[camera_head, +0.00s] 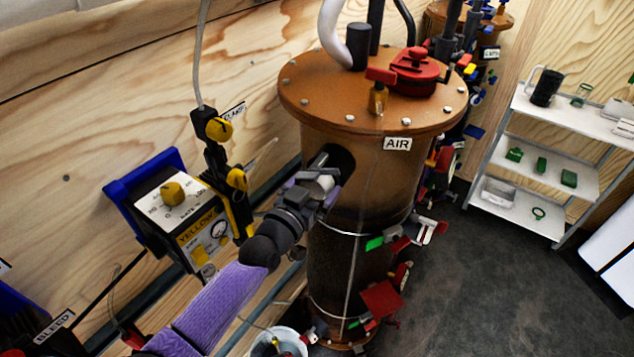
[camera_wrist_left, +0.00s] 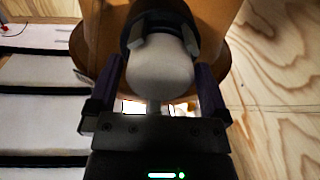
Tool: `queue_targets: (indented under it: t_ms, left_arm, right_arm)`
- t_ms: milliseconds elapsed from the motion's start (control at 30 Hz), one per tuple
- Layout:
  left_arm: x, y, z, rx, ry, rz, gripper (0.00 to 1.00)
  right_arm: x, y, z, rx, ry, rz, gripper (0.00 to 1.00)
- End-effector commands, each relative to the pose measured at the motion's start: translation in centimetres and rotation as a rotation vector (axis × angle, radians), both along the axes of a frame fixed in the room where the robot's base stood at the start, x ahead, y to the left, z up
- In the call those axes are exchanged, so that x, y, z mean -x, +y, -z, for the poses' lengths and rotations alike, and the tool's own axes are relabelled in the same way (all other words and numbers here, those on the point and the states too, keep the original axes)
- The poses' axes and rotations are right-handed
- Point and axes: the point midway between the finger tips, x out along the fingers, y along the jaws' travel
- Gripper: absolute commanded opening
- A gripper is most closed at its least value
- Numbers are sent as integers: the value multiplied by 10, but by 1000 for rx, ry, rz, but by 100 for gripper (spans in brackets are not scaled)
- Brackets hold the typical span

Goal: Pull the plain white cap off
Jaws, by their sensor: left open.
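The plain white cap (camera_wrist_left: 160,78) is a rounded white knob in the left wrist view, with its far end at a black collar (camera_wrist_left: 158,14) on the brown tank. In the head view a pale part of the cap (camera_head: 317,183) shows at the black port (camera_head: 338,158) on the tank's side, partly hidden by my gripper. My left gripper (camera_wrist_left: 160,75) is open, one dark finger on each side of the cap; it also shows in the head view (camera_head: 318,190). Small gaps seem to show beside the cap, but I cannot tell whether either finger touches. My right gripper is not in view.
The brown tank (camera_head: 345,215) carries an AIR label (camera_head: 397,144) and a red lid fitting (camera_head: 415,72). A yellow-knobbed control box (camera_head: 178,205) and black-yellow valves (camera_head: 225,170) are left of my gripper. A white bucket (camera_head: 280,342) stands below. A white shelf (camera_head: 580,125) is at right; the floor between is clear.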

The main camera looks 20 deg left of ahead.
Motion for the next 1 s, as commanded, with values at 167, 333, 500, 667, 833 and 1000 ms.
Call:
queue_targets:
  t_ms: [167, 333, 500, 667, 833, 1000]
  left_arm:
    - [0, 0, 0, 0, 0, 0, 77]
    - [0, 0, 0, 0, 0, 0, 41]
    - [0, 0, 0, 0, 0, 0, 5]
    - [1, 0, 0, 0, 0, 0, 0]
    - [7, 2, -1, -2, -1, -1, 0]
    - [13, 4, -1, -2, -1, -1, 0]
  right_arm:
    - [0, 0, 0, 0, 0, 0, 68]
    - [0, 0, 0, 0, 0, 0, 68]
    - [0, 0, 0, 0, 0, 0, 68]
    - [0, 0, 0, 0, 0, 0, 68]
    - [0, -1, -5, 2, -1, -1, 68]
    - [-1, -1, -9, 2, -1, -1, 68]
